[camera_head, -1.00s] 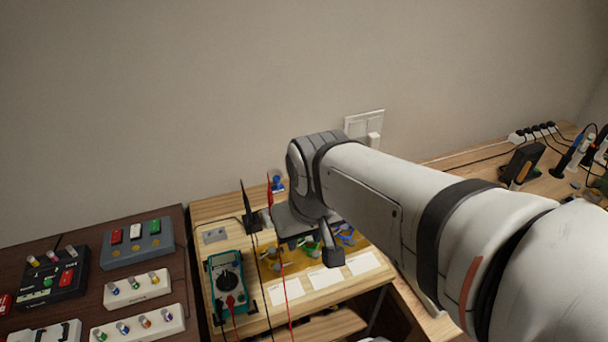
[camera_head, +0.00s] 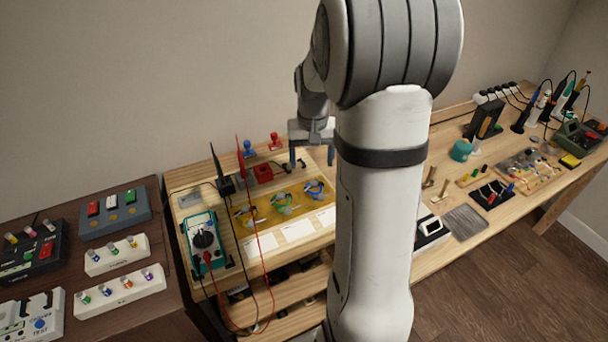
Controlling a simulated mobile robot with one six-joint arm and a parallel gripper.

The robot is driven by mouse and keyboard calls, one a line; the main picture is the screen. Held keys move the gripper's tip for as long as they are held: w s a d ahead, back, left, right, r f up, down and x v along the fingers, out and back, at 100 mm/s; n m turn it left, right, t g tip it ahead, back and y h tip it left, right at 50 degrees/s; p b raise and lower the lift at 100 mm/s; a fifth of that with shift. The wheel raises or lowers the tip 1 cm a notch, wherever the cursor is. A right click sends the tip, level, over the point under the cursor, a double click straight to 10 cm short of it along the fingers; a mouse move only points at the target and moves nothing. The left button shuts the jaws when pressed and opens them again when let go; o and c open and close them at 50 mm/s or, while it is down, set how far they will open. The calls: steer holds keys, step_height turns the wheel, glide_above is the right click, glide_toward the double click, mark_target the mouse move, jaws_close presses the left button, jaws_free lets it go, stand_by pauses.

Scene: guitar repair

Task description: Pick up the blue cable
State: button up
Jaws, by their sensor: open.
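The blue cable (camera_head: 314,189) is a small coil at the right end of a yellow mat (camera_head: 263,221) on the light wooden bench. A green coil (camera_head: 281,203) and a yellowish coil (camera_head: 246,215) lie to its left on the same mat. My gripper (camera_head: 312,161) points down with its two fingers apart and nothing visible between them. In the picture it is just above and behind the blue cable, not touching it as far as I can tell. My arm hides the bench just right of the cable.
A teal multimeter (camera_head: 204,240) stands at the left, with red and black leads crossing the mat's left side. White labels (camera_head: 297,228) lie in front of the coils. Blue (camera_head: 248,148) and red (camera_head: 275,141) clamp-like items are behind. More tools fill the right bench.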

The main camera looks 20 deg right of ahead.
mark_target(314, 184)
steer(key=shift+w+d+f, duration=0.25)
steer(key=shift+d+f, duration=0.55)
steer(key=shift+f, duration=0.4)
steer(key=f, duration=0.4)
steer(key=f+p, duration=0.1)
steer(key=f, duration=0.2)
steer(key=shift+s+a, duration=0.15)
steer(key=shift+a, duration=0.2)
steer(key=shift+c, duration=0.2)
steer(key=c, duration=1)
steer(key=shift+r, duration=0.1)
